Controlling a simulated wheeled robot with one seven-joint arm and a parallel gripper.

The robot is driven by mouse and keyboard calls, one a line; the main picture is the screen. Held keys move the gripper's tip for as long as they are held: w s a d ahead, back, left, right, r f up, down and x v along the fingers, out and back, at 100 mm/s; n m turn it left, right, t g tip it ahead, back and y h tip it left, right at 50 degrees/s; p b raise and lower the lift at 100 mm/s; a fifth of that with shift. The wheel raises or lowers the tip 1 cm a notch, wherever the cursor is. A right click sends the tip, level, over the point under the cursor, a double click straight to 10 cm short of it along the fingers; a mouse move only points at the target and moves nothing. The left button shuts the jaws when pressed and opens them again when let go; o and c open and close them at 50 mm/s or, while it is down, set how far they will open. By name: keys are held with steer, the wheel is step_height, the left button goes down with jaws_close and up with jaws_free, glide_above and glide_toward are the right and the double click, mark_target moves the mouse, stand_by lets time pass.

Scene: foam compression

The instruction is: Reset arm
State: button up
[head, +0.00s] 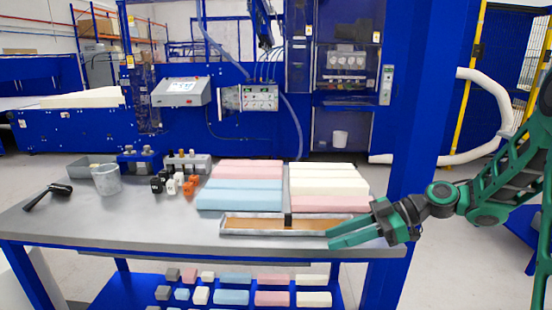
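My green gripper (350,232) is at the right front of the grey workbench (110,229), with my arm reaching in from the right. Its two fingers point left and look spread apart, with nothing seen between them. The fingertips overlap the right end of a shallow metal tray (226,232) with a brown inside; I cannot tell whether they touch it. Behind the tray lie blue foam blocks (240,194) and pink foam blocks (247,169) on the left. Cream foam blocks (328,180) and a pink block (325,204) lie on the right.
Small foam pieces (231,297) lie on the lower shelf. A blue post (431,100) rises near my arm. The bench's front left is clear.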

steer(key=s+d+f+m+h, duration=0.4)
steer(key=s+d+m+h, duration=0.6)
steer(key=d, duration=0.4)
steer(key=s+d+r+m+h, duration=0.1)
steer(key=s+d+m, duration=0.4)
steer(key=s, duration=0.3)
steer(key=s+d+r+m+h, duration=0.1)
steer(key=s+d+m, duration=0.5)
steer(key=s+m, duration=0.2)
steer(key=shift+s+r+m+g+h, duration=0.15)
steer(key=shift+s+m+g+h, duration=0.2)
steer(key=shift+s, duration=0.45)
